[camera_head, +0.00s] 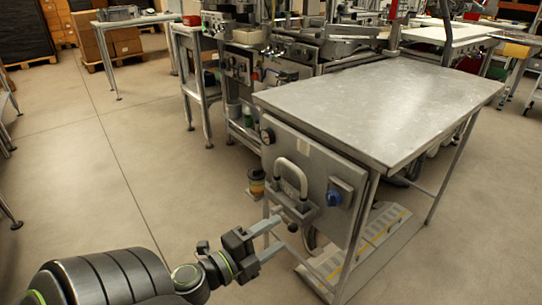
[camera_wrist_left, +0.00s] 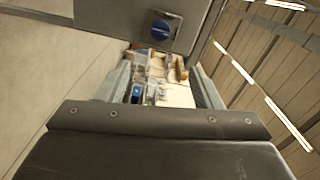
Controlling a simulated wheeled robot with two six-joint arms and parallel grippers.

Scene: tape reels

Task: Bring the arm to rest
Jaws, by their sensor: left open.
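My left arm (camera_head: 110,278) comes in from the bottom left in the head view, dark grey with green rings. Its left gripper (camera_head: 277,236) is open, with two light grey fingers apart and nothing visible between them. The fingers point right, towards the lower front of a metal table's panel, below its white handle (camera_head: 291,178). Whether they touch anything there is hard to tell. In the left wrist view the two fingers (camera_wrist_left: 163,85) stand apart on either side of a distant, cluttered background. My right gripper is not in view.
The metal table (camera_head: 390,100) stands close on the right. Its front panel carries a gauge and a blue knob (camera_head: 333,197), and a small dark and amber cup-like item (camera_head: 257,182) sits beside it. Machinery stands behind. The floor (camera_head: 70,190) at left is clear.

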